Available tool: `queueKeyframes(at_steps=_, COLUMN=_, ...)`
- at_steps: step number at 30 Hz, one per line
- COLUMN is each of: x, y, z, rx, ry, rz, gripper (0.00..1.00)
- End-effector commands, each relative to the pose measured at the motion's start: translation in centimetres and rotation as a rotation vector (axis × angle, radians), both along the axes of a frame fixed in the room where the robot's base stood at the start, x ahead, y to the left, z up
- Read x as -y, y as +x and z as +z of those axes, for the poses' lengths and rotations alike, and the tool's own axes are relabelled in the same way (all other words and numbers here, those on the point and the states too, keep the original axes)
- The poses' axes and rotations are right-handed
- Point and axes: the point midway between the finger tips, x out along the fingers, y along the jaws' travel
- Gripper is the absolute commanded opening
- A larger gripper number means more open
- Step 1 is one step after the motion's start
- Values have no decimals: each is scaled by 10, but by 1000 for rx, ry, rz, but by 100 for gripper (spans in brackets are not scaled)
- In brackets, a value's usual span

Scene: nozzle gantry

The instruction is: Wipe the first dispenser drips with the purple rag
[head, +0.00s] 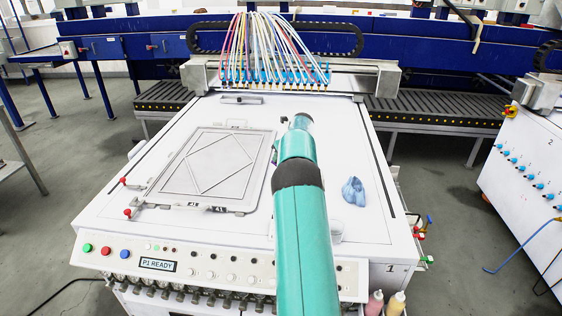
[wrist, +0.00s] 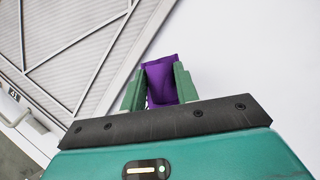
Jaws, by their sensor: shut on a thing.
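The purple rag (wrist: 162,80) shows in the wrist view, pinched between the two green fingers of my gripper (wrist: 158,88). My gripper is shut on it. In the head view my teal arm reaches forward over the white machine top, and it hides the gripper and the rag. The first dispenser is the white machine (head: 230,225) marked 1, with a row of nozzles (head: 275,78) fed by coloured tubes across its back. I cannot make out any drips in either view.
A framed plate (head: 212,165) with a diamond pattern lies left of my arm. A crumpled blue cloth (head: 353,191) lies to the right on the white top. Two bottles (head: 396,303) stand at the front right. A second machine (head: 535,170) stands at the far right.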

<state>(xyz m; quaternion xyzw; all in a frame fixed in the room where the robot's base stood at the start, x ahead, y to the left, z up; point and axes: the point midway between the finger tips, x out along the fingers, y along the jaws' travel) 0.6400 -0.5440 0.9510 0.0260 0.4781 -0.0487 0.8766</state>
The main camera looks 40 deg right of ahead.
Motion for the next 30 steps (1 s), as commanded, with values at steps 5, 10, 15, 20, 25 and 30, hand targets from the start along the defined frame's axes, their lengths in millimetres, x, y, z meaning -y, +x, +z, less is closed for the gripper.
queueKeyframes(at_steps=5, x=0, y=0, z=15, rx=1, ry=-1, rz=0, gripper=12)
queueKeyframes(at_steps=10, x=0, y=0, z=16, rx=0, ry=0, rz=0, gripper=12)
queueKeyframes(at_steps=15, x=0, y=0, z=17, rx=0, ry=-1, rz=-1, gripper=12)
queueKeyframes(at_steps=20, x=0, y=0, z=28, rx=1, ry=-1, rz=0, gripper=12)
queueKeyframes(at_steps=25, x=0, y=0, z=42, rx=1, ry=-1, rz=-1, gripper=12)
queueKeyframes(at_steps=30, x=0, y=0, z=46, rx=0, ry=0, rz=0, gripper=12)
